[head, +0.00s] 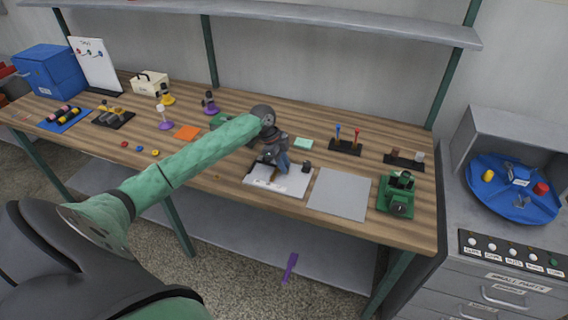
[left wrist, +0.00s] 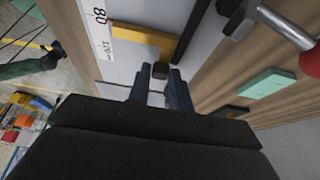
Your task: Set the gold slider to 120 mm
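The gold slider (left wrist: 150,38) is a yellow-gold bar with a dark knob (left wrist: 161,70) on a white scale plate (left wrist: 124,72). The bar's left end lies by the printed scale, between the marks 80 and 120; I cannot read its exact position. In the head view the white plate (head: 262,181) lies near the bench's front edge, and my gripper hides the slider. My left gripper (left wrist: 160,82) points down at the knob, with its fingers apart on either side of it; contact is not clear. The left gripper also shows in the head view (head: 276,164). My right gripper is not in view.
A grey mat (head: 340,193) lies right of the plate, with a green device (head: 397,193) beyond it. A rack with red and blue handles (head: 346,146) and a mint block (head: 304,144) stand behind. A shelf (head: 270,15) overhangs the bench's back.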

